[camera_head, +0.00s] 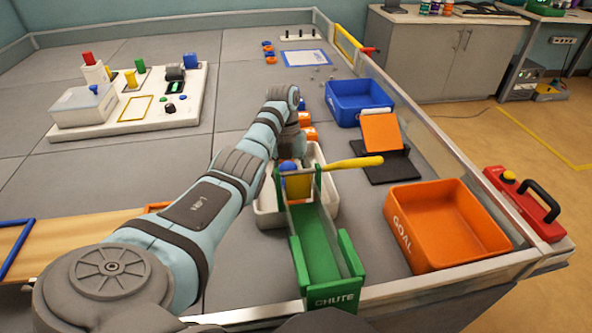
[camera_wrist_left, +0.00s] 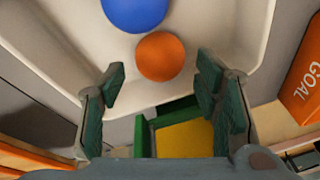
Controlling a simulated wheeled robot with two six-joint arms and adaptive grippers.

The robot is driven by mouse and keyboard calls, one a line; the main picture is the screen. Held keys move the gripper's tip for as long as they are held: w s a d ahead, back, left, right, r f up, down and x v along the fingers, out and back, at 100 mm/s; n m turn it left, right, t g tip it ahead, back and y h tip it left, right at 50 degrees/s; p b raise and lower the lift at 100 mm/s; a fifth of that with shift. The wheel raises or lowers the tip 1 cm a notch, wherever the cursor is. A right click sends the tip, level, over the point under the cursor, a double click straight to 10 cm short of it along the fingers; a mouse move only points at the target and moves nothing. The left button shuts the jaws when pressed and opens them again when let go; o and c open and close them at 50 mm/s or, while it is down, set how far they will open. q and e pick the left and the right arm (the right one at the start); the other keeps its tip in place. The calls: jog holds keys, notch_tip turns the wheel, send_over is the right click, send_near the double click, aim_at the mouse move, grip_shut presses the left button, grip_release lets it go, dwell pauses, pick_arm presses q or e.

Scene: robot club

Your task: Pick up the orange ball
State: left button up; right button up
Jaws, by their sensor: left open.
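The orange ball (camera_wrist_left: 160,56) lies in a white tray (camera_wrist_left: 238,40) in the left wrist view, next to a blue ball (camera_wrist_left: 135,10). My left gripper (camera_wrist_left: 160,82) is open and empty, its two dark green fingers spread to either side, with the orange ball ahead between their tips. In the head view my left arm reaches over the white tray (camera_head: 268,214), and the blue ball (camera_head: 287,167) shows there. I cannot make out the orange ball in the head view. My right gripper is not in view.
A green chute (camera_head: 323,245) with a yellow gate and handle (camera_head: 352,163) stands at the tray's near side. An orange GOAL bin (camera_head: 445,255) is to the right, with a blue bin (camera_head: 345,118) behind. A white panel (camera_head: 140,125) is at the left.

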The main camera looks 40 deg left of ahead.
pick_arm(q)
jog(key=b+x, duration=0.1)
jog(key=x, duration=0.4)
jog(key=shift+f, duration=0.2)
jog(key=shift+d+r, duration=0.1)
jog(key=c, duration=0.9)
jog(key=shift+r, duration=0.1)
jog(key=shift+r+p, duration=0.3)
notch_tip(320, 180, up, 4)
jog(key=shift+r+p, duration=0.1)
jog(key=shift+p, duration=1.15)
notch_tip(320, 180, up, 3)
jog(key=p, duration=0.2)
jog(key=shift+p, duration=0.4)
jog(key=s+a, duration=1)
jog(key=a, duration=0.4)
jog(key=shift+s+a+f, duration=0.25)
jog(key=shift+a+f, duration=0.1)
jog(key=shift+f, duration=0.1)
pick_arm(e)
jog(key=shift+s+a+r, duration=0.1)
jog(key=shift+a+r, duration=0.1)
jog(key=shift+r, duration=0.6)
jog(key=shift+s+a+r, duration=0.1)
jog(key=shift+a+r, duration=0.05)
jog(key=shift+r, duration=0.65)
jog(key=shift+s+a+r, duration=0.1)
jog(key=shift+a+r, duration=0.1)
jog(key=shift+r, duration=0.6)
